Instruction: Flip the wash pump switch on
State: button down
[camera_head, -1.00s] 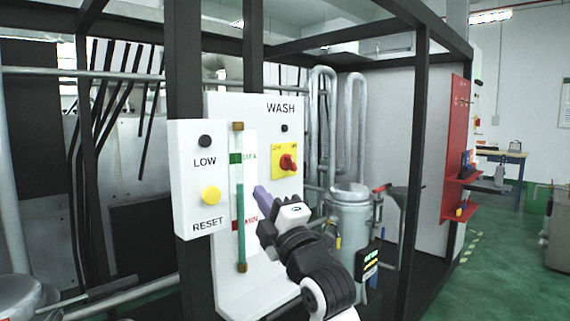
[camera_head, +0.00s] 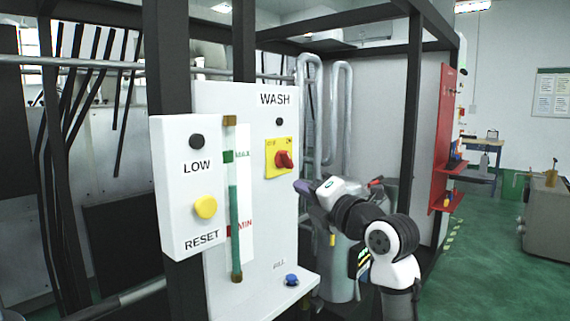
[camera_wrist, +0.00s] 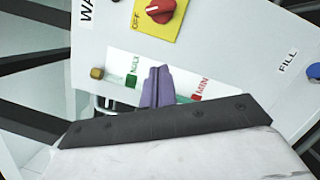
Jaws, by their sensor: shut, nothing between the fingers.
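The wash pump switch (camera_head: 284,159) is a red rotary knob on a yellow plate (camera_head: 271,169), on the white panel marked WASH. It also shows at the top of the wrist view (camera_wrist: 160,9), where the word OFF is readable at the plate's left. The knob's exact setting is hard to tell. My gripper (camera_head: 302,186) is just below and right of the switch in the head view, apart from it. In the wrist view its purple fingers (camera_wrist: 157,85) are shut together with nothing between them, over the panel below the knob.
A sight tube (camera_head: 236,200) with MAX and MIN marks runs down the panel. A white box (camera_head: 180,160) with a yellow RESET button (camera_head: 205,207) stands left of it. A blue FILL knob (camera_head: 292,280) is on the lower ledge. Dark frame posts (camera_head: 412,120) stand around.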

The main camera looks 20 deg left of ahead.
aim_at(276, 158)
jog(key=shift+a, duration=0.1)
jog(key=w+a+r+p, duration=0.1)
jog(key=w+a, duration=0.1)
jog(key=w+a+r+p, duration=0.1)
jog(key=w+a+p, duration=0.1)
jog(key=w+a, duration=0.1)
jog(key=w+a+r+p, duration=0.1)
jog(key=w+a+p, duration=0.1)
jog(key=shift+w+a, duration=0.25)
jog(key=shift+w, duration=0.05)
jog(key=shift+w+d+r+p, duration=0.1)
jog(key=shift+w+d+p, duration=0.1)
jog(key=shift+w+p, duration=0.25)
